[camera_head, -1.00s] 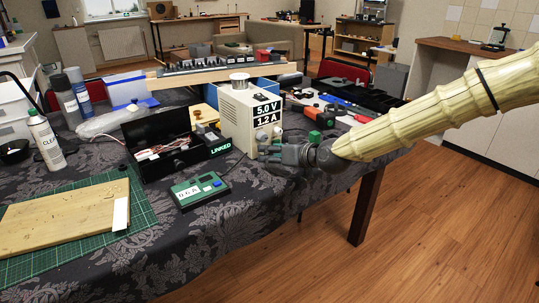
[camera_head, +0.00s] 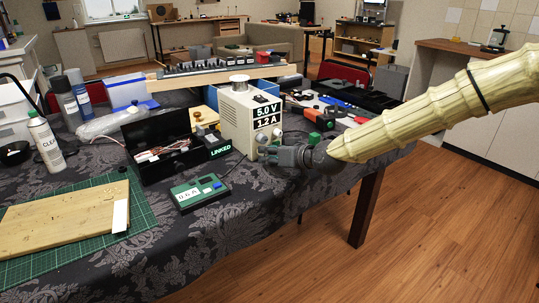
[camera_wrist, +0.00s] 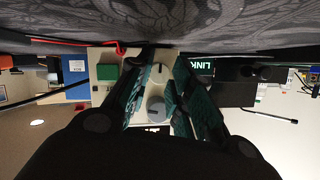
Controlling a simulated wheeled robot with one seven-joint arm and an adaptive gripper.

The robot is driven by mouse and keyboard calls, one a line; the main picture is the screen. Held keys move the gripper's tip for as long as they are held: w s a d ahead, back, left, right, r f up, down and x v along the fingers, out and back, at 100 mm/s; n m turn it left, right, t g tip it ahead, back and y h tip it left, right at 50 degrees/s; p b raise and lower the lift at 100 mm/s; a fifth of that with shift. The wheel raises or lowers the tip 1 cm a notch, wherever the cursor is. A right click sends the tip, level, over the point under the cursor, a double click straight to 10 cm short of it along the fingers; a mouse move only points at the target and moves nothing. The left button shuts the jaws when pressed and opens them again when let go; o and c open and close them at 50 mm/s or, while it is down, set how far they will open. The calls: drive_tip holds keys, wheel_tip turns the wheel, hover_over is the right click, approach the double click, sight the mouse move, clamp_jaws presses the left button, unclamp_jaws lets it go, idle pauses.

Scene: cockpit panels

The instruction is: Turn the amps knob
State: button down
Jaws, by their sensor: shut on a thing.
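The cream power supply (camera_head: 237,120) stands on the cloth-covered table, its display (camera_head: 267,116) reading 5.0 V and 1.2 A. Two knobs (camera_head: 262,138) show under the display. My gripper (camera_head: 267,153) is at the lower front of the supply, shut on that lower knob. Its label cannot be read. A green meter (camera_head: 199,193) in front reads 0.6 A.
A black open box (camera_head: 163,150) with wires and a LINKED sign (camera_head: 220,151) stand left of the supply. Tools and small parts (camera_head: 322,115) lie behind my gripper. A wooden board (camera_head: 65,215) on a green mat is at the front left.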

drive_tip(key=shift+s+a+r+n+t+h+p, duration=0.1)
drive_tip(key=shift+n+t+h+p, duration=0.2)
drive_tip(key=shift+n+h+p, duration=0.45)
drive_tip(key=shift+n+t+h, duration=0.25)
drive_tip(key=shift+n+t, duration=0.15)
drive_tip(key=shift+n, duration=0.55)
drive_tip(key=shift+s+n, duration=0.1)
drive_tip(key=shift+n, duration=0.2)
drive_tip(key=c, duration=1.3)
unclamp_jaws()
drive_tip(key=shift+o, duration=0.2)
drive_tip(key=v, duration=1.1)
drive_tip(key=shift+s, duration=0.45)
